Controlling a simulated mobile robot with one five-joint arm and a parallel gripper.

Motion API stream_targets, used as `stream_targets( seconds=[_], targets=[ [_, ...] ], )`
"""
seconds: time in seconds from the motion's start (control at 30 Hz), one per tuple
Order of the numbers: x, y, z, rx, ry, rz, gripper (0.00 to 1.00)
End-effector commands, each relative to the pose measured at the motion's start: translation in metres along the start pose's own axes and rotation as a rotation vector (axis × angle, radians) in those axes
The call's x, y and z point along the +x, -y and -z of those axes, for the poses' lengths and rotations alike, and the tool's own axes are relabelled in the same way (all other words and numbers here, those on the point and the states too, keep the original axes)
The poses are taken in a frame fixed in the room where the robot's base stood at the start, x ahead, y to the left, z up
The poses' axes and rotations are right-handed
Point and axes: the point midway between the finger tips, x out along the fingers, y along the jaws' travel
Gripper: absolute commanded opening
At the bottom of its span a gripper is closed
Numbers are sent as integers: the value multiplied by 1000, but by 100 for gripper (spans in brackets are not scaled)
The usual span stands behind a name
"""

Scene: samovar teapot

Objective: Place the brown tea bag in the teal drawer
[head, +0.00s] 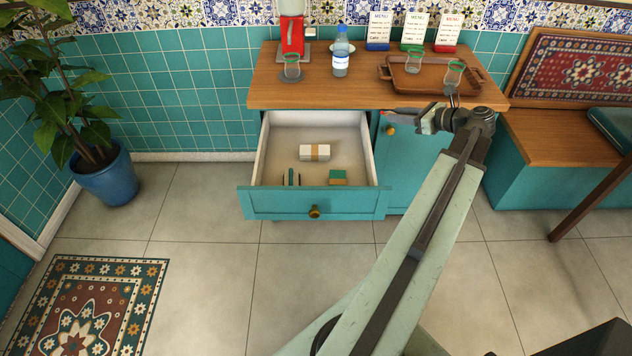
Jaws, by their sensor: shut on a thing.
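The teal drawer (280,203) is pulled out from the wooden-topped cabinet, with a brass knob on its front. My gripper (424,120) is to the right of the open drawer, near the cabinet top's front edge. It is shut on a thin brownish thing (400,113) that points left, toward the drawer's back right corner. This looks like the brown tea bag seen nearly edge-on, but it is too small to be sure. The jaws partly hide it.
In the drawer lie a pale banded bundle (314,152), thin dark green items (291,179) and a green-and-tan box (338,177). The counter (262,90) holds a bottle (341,55), glasses, menu cards and a brown tray (398,82). The drawer's left and middle floor have free room.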

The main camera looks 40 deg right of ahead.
Motion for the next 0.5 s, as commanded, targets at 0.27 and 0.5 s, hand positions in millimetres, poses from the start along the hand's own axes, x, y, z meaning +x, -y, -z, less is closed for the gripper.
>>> stream_targets(
  seconds=[0.27,0.5],
  targets=[
    [-32,13,86,23,1,56,0],
    [-28,10,83,23,1,57,0]
  ],
)
